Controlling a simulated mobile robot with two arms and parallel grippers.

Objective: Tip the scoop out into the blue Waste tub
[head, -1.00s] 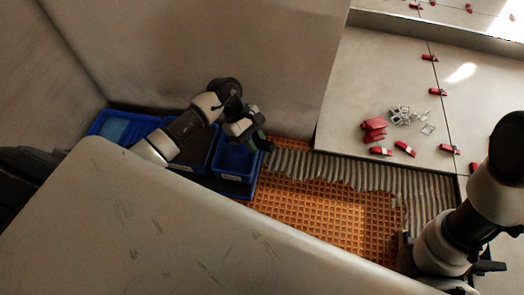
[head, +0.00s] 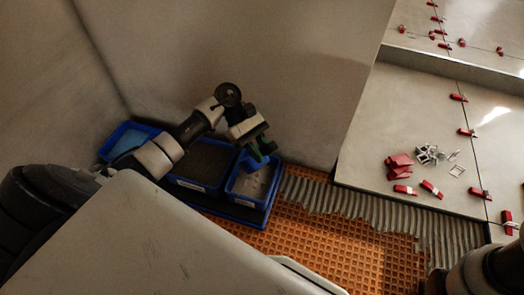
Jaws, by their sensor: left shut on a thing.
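My left gripper (head: 258,139) is over the rightmost blue tub (head: 233,193), close to the back wall. A middle blue tub (head: 198,184) holds dark grey material, and another blue tub (head: 121,133) at the far left shows light blue inside. Labels on the tubs are too small to read, so I cannot tell which is Waste. Only part of my right arm shows, at the lower right.
Orange matting (head: 330,240) with ridged grey adhesive (head: 350,205) lies right of the tubs. Beyond it are large grey tiles (head: 400,120) with red wedges (head: 400,160) and pale clips (head: 430,153). A wall stands close behind the tubs.

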